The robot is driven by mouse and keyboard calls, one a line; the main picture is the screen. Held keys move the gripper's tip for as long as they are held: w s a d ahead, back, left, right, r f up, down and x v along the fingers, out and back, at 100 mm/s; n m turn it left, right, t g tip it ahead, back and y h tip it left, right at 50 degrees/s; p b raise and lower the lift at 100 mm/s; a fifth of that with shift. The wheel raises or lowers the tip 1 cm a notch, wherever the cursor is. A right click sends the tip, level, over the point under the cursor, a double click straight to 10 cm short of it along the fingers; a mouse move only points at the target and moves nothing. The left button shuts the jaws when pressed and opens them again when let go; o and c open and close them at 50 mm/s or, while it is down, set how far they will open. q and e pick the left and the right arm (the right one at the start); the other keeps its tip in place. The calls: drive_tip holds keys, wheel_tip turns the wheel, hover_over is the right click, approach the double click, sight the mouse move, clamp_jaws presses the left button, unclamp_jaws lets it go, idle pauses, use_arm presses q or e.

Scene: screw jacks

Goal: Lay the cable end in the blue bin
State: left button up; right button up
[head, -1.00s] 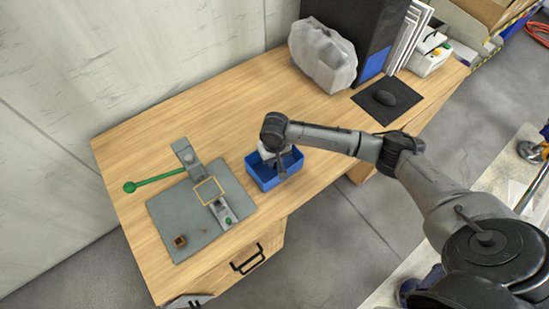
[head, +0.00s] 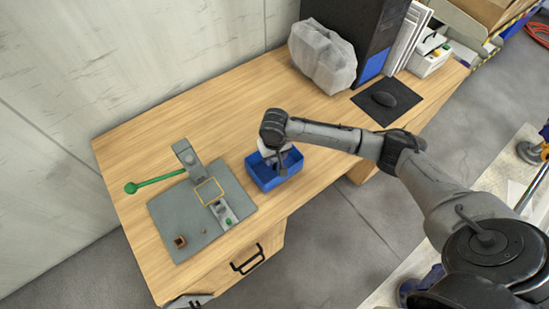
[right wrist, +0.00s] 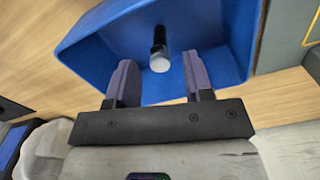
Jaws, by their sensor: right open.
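The blue bin (head: 262,182) stands on the desk, right of the grey mat. My right gripper (head: 277,161) points down over it, and its wrist partly hides the inside. In the right wrist view, my right gripper (right wrist: 160,72) is open, its two fingers apart over the blue bin (right wrist: 92,52). A short dark cylinder with a pale tip, apparently the cable end (right wrist: 158,50), shows inside the bin, just beyond the fingertips and free of them. A grey-and-black part at the bottom edge, seemingly my left gripper (head: 188,301), is mostly cut off.
The grey mat (head: 165,213) carries a metal fixture with a green-knobbed lever (head: 158,182), a yellow outline and a small brown block (head: 180,241). A wrapped grey bundle (head: 322,55) and a black mouse pad (head: 372,107) lie further back. The desk behind the bin is clear.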

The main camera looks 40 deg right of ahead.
wheel_tip(320, 180, up, 10)
drive_tip(key=p, duration=0.2)
drive_tip(key=s+a+f+n+t+y, duration=0.1)
drive_tip(key=s+a+f+n, duration=0.25)
drive_tip(key=s+a, duration=0.25)
drive_tip(key=s+a+f+n+t+y, duration=0.1)
drive_tip(key=s+a+f+n, duration=0.1)
drive_tip(key=s+a+f, duration=0.4)
drive_tip(key=s+d+h, duration=0.1)
drive_tip(key=s, duration=0.6)
drive_tip(key=s+d+r+t, duration=0.1)
drive_tip(key=s, duration=0.7)
drive_tip(key=shift+d+r+t+h, duration=0.25)
drive_tip(key=shift+d+t+h, duration=0.05)
drive_tip(key=shift+h, duration=0.1)
drive_tip(key=shift+s, duration=0.1)
wheel_tip(320, 180, up, 31)
drive_tip(key=p, duration=3.1)
